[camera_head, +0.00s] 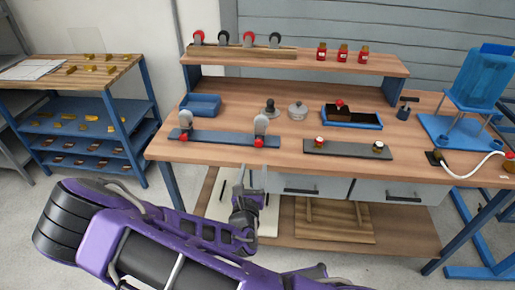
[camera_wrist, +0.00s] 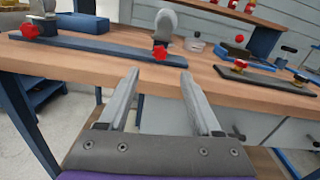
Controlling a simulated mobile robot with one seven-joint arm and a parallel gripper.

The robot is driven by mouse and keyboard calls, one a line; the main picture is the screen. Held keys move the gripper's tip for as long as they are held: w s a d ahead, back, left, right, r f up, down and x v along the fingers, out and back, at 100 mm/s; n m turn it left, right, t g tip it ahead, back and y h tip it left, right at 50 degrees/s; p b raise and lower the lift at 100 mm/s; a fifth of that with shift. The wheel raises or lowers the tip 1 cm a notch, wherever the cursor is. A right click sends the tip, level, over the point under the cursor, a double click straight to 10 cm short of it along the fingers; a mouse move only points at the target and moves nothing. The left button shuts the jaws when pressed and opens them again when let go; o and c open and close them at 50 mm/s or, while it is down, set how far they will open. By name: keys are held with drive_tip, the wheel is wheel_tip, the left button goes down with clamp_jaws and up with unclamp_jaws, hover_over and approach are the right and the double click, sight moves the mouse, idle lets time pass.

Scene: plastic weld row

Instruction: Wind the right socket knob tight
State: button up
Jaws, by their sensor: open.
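A dark grey plate (camera_head: 348,149) lies on the workbench right of centre, with two small brass-collared fittings on it. The right one has a black knob (camera_head: 378,146); the left one has a red knob (camera_head: 320,141). In the wrist view the black knob (camera_wrist: 301,78) is at the far right and the red knob (camera_wrist: 239,65) is left of it. How tight either sits cannot be told. My gripper (camera_wrist: 160,73) is open and empty, its fingers spread. It is in front of the bench's front edge, left of the plate and apart from both knobs.
A blue bar (camera_head: 222,138) with two grey clamps and red star knobs (camera_head: 259,142) lies left of the plate, nearest my gripper. Behind are a blue tray (camera_head: 366,125) and a grey lidded pot (camera_head: 297,110). A white hose (camera_head: 472,174) curves at right. Drawers (camera_head: 308,186) are below.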

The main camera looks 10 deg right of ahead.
sight(258, 144)
drive_tip(key=x, duration=1)
drive_tip(key=shift+w, duration=0.25)
clamp_jaws()
